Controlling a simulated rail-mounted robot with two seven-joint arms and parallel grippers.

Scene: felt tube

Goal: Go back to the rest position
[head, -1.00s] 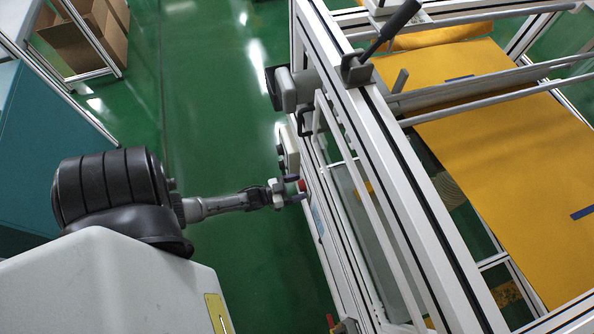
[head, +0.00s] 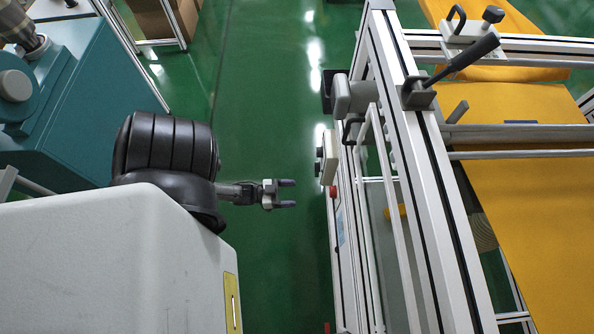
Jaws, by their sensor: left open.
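My left gripper (head: 288,194) is in the middle of the head view, with its two fingers apart and nothing between them. It points right, over the green floor, with a gap between its fingertips and the white machine frame (head: 425,180). A red button (head: 333,192) on the side of the frame is to the right of the fingertips, and they do not touch it. My right gripper is not in view.
The frame carries yellow felt (head: 530,200), metal rollers and a black-handled lever (head: 465,55). A teal machine (head: 85,110) stands at the left and a cardboard box (head: 165,18) at the top left. Green floor (head: 265,80) lies clear between them.

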